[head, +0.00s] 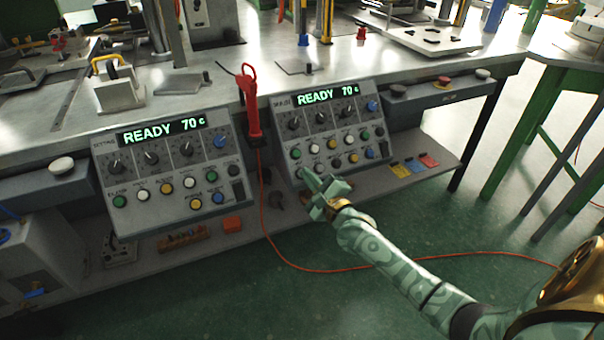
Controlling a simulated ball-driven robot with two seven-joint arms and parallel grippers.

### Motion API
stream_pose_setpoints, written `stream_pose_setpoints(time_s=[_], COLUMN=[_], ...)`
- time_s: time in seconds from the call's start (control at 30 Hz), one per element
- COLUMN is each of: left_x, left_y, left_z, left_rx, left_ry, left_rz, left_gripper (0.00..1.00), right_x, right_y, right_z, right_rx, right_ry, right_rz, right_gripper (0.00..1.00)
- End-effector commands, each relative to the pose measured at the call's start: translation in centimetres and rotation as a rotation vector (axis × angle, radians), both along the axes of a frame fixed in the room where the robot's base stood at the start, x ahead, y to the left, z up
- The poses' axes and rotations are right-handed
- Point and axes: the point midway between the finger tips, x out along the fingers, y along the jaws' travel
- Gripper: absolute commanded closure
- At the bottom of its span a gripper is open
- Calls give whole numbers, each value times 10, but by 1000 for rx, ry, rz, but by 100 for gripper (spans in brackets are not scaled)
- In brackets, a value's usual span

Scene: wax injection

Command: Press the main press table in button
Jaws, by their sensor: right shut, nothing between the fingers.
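Two sloped grey control panels hang at the front of the workbench, each with a display reading READY 70 C, knobs and several coloured buttons. My right gripper (322,188) is shut and empty at the lower left of the right panel (328,125). Its fingertips are at or very near the panel's lower-left buttons; I cannot tell whether they touch one, and the gripper hides part of that corner. A white button (314,149) shows just above it. The left panel (170,160) is clear of my arms. I cannot read which button is the table-in one. My left gripper is not in view.
A red tool (251,105) hangs between the panels, with an orange cable (300,266) running down to the green floor. The lower shelf (435,168) holds coloured cards. A green-legged table (550,110) stands at the right. Equipment stands on the workbench top.

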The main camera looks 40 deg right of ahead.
Motion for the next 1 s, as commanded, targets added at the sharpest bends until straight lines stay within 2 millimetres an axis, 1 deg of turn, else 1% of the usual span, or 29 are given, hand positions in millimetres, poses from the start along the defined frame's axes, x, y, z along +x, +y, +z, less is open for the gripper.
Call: stream_pose_setpoints(time_s=[0.67, 1.0], left_x=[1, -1], left_y=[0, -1], left_z=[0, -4], left_rx=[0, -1], left_ry=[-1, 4], left_rz=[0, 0], left_gripper=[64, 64], right_x=[0, 6], right_y=[0, -2], right_z=[0, -6], right_rx=[0, 0], right_ry=[0, 1], right_rz=[0, 0], right_gripper=[100, 100])
